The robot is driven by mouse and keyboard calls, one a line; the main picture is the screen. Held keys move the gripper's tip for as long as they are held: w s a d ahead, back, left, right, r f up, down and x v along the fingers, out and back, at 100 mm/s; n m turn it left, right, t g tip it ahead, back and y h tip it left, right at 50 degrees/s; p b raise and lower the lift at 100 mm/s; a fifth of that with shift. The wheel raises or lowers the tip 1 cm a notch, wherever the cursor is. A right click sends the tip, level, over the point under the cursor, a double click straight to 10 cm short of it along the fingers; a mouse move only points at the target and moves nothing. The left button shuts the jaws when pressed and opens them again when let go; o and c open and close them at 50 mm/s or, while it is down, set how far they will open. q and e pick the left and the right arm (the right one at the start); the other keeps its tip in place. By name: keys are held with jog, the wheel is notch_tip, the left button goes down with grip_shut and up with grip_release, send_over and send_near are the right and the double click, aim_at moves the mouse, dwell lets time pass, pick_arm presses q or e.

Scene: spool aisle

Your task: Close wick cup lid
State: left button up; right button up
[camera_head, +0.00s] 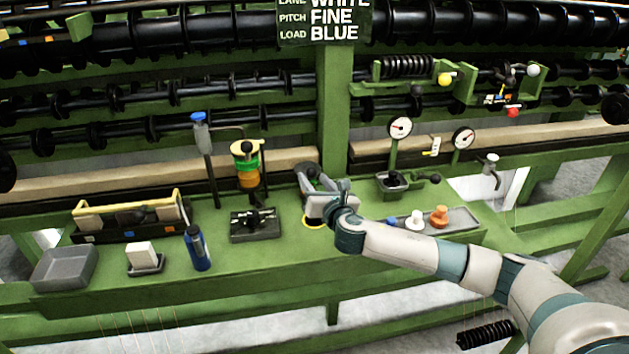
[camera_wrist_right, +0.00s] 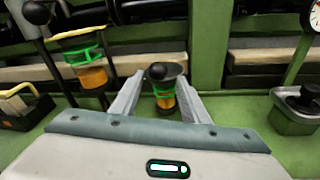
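My right gripper (camera_head: 318,186) is over the middle of the green bench and covers much of what stands behind it. In the right wrist view its two fingers (camera_wrist_right: 160,80) are apart. Between and beyond them is a small cup (camera_wrist_right: 164,101) with an orange body and a green band, which I take for the wick cup. A dark round lid (camera_wrist_right: 175,69) with a black ball knob (camera_wrist_right: 156,71) shows at its top. I cannot tell whether the lid is fully down or whether a finger touches it. My left gripper is not in view.
A taller green-and-orange cup (camera_head: 247,170) stands left of the gripper. A blue bottle (camera_head: 198,248), a grey bin (camera_head: 64,268) and a yellow-handled tool tray (camera_head: 130,222) are farther left. A grey tray (camera_head: 463,216) with small pieces lies right, partly behind my arm. Gauges (camera_head: 400,127) stand behind.

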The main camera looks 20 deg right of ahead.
jog(key=shift+s+r, duration=0.2)
jog(key=shift+r, duration=0.05)
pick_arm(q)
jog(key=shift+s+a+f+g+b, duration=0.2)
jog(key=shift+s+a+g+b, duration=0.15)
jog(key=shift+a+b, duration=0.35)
pick_arm(e)
jog(key=s+a+r, duration=0.1)
jog(key=s, duration=1.6)
jog(key=shift+a+r, duration=0.25)
jog(key=shift+a, duration=0.1)
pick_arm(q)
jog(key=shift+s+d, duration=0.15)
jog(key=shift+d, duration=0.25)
pick_arm(e)
jog(key=shift+f, duration=0.1)
